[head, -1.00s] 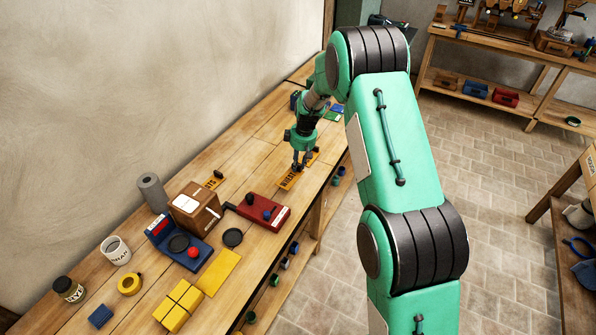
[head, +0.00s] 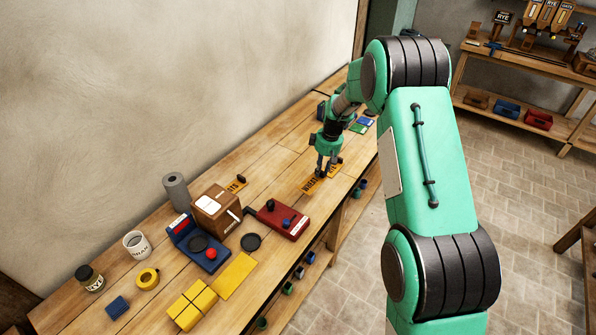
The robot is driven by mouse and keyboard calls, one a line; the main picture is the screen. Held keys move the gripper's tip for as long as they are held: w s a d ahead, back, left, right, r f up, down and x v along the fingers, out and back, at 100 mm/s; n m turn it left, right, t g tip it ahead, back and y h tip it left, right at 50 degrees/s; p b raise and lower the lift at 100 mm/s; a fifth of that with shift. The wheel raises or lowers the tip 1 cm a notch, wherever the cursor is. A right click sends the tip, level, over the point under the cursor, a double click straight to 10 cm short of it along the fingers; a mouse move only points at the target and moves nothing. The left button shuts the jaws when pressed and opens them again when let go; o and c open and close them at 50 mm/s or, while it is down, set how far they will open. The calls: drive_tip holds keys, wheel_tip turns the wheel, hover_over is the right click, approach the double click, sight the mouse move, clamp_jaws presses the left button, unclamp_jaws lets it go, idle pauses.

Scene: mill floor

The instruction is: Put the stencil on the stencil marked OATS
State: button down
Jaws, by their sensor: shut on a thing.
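A yellow-orange stencil with dark letters that look like WHEAT (head: 314,184) is at the middle of the long workbench. My gripper (head: 326,174) points down over it, shut on it; the fingers hide part of the stencil and the exact grip. I cannot tell whether the stencil touches the bench or is slightly raised. Another yellow-orange stencil (head: 238,184) lies further left, behind the brown box. It has a dark knob, and only the end of its marking, like TS, shows; the box hides the rest.
The brown box (head: 213,214), a blue scale-like device (head: 186,233) and a red box (head: 285,219) stand near the partly hidden stencil. A grey cylinder (head: 176,190) is by the wall. Bare bench lies between the two stencils.

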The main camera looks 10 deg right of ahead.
drive_tip(key=w+a+m+h, duration=0.1)
drive_tip(key=a+m, duration=0.7)
drive_tip(key=a, duration=0.8)
drive_tip(key=w+a+r+m+h, duration=0.1)
drive_tip(key=w+a+m, duration=0.3)
drive_tip(key=a+m, duration=0.5)
drive_tip(key=shift+w+a, duration=0.15)
drive_tip(key=shift+a, duration=4)
approach(236, 186)
drive_tip(key=shift+s+d+f, duration=0.25)
drive_tip(key=shift+s+d, duration=0.3)
drive_tip(key=shift+s, duration=0.05)
drive_tip(key=shift+s+d+f, duration=0.3)
drive_tip(key=shift+s+d, duration=0.25)
drive_tip(key=shift+s+d+f, duration=0.25)
drive_tip(key=shift+s+d, duration=0.3)
drive_tip(key=shift+s, duration=0.05)
drive_tip(key=shift+f, duration=0.15)
drive_tip(key=shift+f, duration=1.75)
